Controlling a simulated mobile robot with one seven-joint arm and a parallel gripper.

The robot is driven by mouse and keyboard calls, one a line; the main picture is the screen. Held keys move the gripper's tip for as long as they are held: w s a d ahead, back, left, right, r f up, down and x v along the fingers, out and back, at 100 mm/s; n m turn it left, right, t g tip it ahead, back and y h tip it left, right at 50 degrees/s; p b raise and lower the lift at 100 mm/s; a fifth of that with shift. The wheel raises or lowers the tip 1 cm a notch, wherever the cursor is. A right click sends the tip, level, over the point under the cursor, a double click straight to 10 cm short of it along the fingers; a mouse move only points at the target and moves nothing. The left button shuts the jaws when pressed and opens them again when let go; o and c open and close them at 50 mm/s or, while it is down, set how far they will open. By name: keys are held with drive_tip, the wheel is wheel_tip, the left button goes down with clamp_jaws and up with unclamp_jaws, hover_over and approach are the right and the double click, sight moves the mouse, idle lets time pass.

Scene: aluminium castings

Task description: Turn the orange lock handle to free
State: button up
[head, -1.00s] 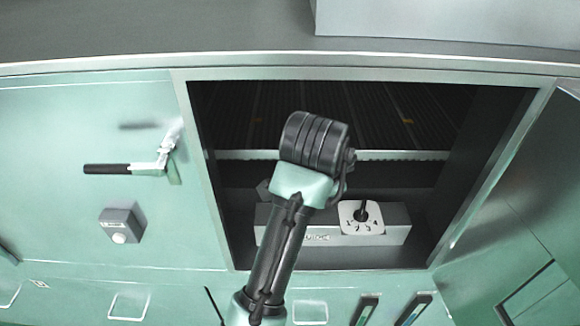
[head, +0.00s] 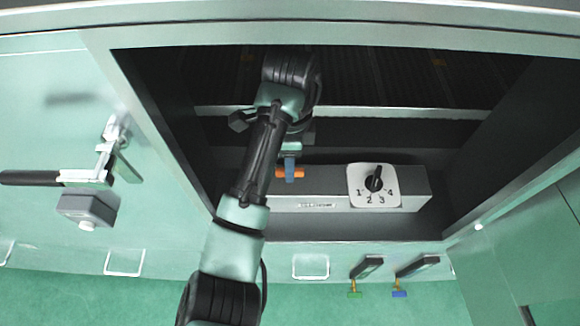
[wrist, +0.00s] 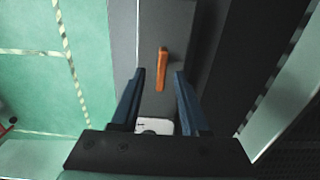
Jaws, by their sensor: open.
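The orange lock handle (head: 290,173) sits on the left part of a grey box (head: 325,180) inside the open cabinet. In the wrist view the orange handle (wrist: 161,69) runs nearly lengthwise in the picture, slightly tilted, on the grey box face. My gripper (wrist: 154,72) is open, with its two blue fingers either side of the handle's line. The handle appears between and beyond the fingertips, and I see no contact. In the head view my gripper (head: 290,172) is just at the handle and partly hides it.
A white dial plate (head: 374,186) with a black pointer and numbers 1 to 4 is right of the handle. Cabinet walls enclose both sides. A black-handled latch (head: 85,178) and a grey button box (head: 88,209) are left outside.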

drive_tip(key=shift+f, duration=1.15)
drive_tip(key=shift+w, duration=0.1)
clamp_jaws()
